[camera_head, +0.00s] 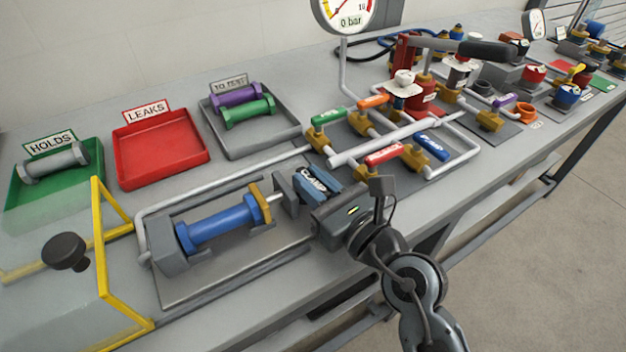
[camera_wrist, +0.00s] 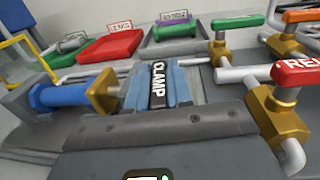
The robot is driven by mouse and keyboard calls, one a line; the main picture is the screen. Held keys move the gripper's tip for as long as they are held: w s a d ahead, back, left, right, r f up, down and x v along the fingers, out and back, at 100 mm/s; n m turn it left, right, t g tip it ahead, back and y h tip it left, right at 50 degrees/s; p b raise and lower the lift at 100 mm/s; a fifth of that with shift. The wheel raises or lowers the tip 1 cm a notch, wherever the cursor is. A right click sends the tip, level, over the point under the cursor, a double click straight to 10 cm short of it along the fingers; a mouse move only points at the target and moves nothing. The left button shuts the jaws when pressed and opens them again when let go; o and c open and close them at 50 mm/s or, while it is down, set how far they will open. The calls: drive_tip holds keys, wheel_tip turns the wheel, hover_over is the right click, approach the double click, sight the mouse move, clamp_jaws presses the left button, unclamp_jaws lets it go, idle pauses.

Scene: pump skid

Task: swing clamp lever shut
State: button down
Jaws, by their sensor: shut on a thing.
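The blue cylinder (camera_head: 222,226) lies in the clamp fixture (camera_head: 172,258), between the grey block at left and the brass-coloured end (camera_head: 262,204) at right. A rod runs from that end to a grey block (camera_head: 285,194) beside the lever.
A yellow-framed clear guard (camera_head: 100,235) stands at left. The green HOLDS tray (camera_head: 90,186), the red LEAKS tray (camera_head: 160,155) and the grey TO TEST tray (camera_head: 245,145) stand behind. Pipes and coloured valve handles, including the red one (camera_head: 384,154), crowd the right.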

drive_tip(key=shift+r, duration=0.15)
drive_tip(key=shift+a+r+h+p, duration=0.1)
drive_tip(key=shift+r+h+p, duration=0.2)
drive_tip(key=shift+p, duration=0.8)
drive_tip(key=shift+m+t+h+p, duration=0.3)
drive_tip(key=shift+m+t+p, duration=0.2)
drive_tip(key=shift+p, duration=0.45)
drive_tip(key=shift+f+h+p, duration=0.2)
drive_tip(key=shift+h+p, duration=0.1)
drive_tip(key=shift+p, duration=0.15)
drive_tip(key=c, duration=1.3)
unclamp_jaws()
drive_tip(key=shift+f+b, duration=0.3)
drive_tip(key=shift+b, duration=0.2)
drive_tip(key=y+b, duration=0.1)
drive_tip(key=b, duration=0.2)
drive_tip(key=shift+f+n+g, duration=0.2)
drive_tip(key=shift+n+g, duration=0.1)
